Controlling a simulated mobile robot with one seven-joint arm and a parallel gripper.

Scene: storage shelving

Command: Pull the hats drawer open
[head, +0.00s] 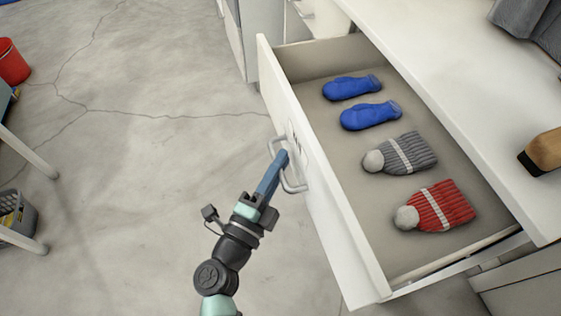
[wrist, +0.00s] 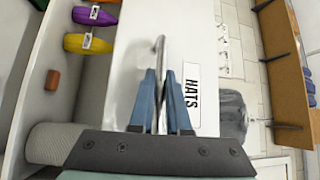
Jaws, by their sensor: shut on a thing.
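The hats drawer (head: 330,212) is white and stands well out from the cabinet in the head view. Inside it lie two blue mittens (head: 370,115), a grey striped hat (head: 402,154) and a red striped hat (head: 438,207). Its front carries a metal bar handle (head: 292,186); the handle also shows in the wrist view (wrist: 158,50). A "HATS" label (wrist: 192,91) is beside the handle in the wrist view. My gripper (head: 281,158) has blue fingers, shut on the handle; they also show in the wrist view (wrist: 160,90).
A white countertop (head: 470,70) is above the drawer, with a brown-and-black object (head: 543,152) and grey cloth (head: 530,25) on it. Clear concrete floor (head: 140,150) lies in front of the drawer. A red bucket (head: 13,62) and a grey basket (head: 18,217) are at the far left.

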